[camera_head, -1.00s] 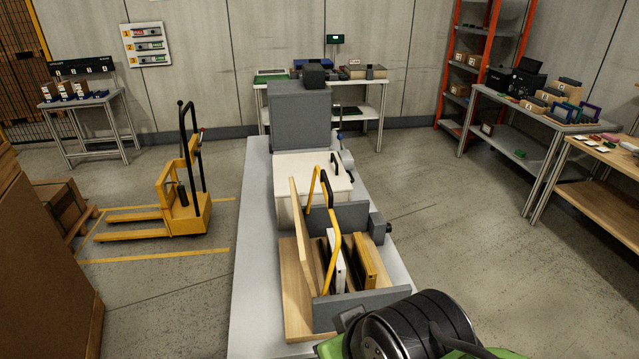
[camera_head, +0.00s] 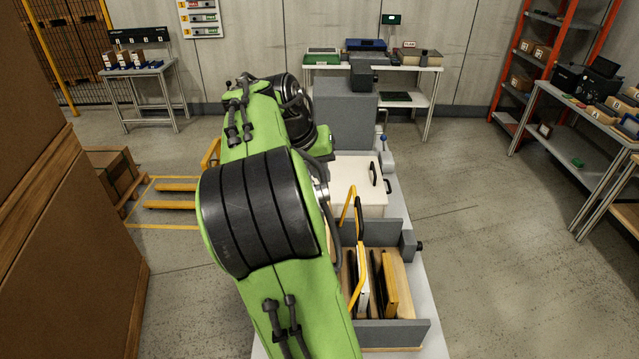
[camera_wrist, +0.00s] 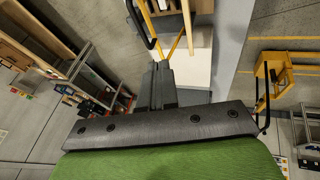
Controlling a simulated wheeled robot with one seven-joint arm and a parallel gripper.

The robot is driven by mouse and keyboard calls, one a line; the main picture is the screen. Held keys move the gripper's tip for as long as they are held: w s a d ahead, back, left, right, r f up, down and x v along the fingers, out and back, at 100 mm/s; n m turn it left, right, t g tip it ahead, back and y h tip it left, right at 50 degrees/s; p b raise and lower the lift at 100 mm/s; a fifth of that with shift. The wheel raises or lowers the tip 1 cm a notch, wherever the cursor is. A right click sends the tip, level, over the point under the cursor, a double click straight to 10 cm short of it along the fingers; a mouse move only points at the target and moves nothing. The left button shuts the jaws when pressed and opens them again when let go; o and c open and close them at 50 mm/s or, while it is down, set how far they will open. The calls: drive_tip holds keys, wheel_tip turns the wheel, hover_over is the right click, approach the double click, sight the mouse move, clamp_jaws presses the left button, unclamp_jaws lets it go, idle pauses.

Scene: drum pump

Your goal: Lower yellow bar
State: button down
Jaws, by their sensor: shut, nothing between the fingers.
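The yellow bar (camera_head: 347,208) is a bent tube with a black grip. It stands raised over a grey-walled tray (camera_head: 393,334) on the long bench, partly hidden by my arm in the head view. In the wrist view the yellow bar (camera_wrist: 187,24) enters from the top, with its black grip to the left. In the head view my gripper is hidden behind my arm.
A white box (camera_head: 358,185) with a black handle and a grey block (camera_head: 345,118) stand behind the tray. Upright panels (camera_head: 388,285) stand inside the tray. Tall brown cartons (camera_head: 65,250) are close on the left. The floor right of the bench is clear.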

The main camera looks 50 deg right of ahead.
drive_tip(key=s+b+x, duration=0.2)
drive_tip(key=x, duration=1.1)
drive_tip(key=shift+s+d+r, duration=0.2)
drive_tip(key=shift+s+d, duration=0.15)
drive_tip(key=shift+s, duration=0.05)
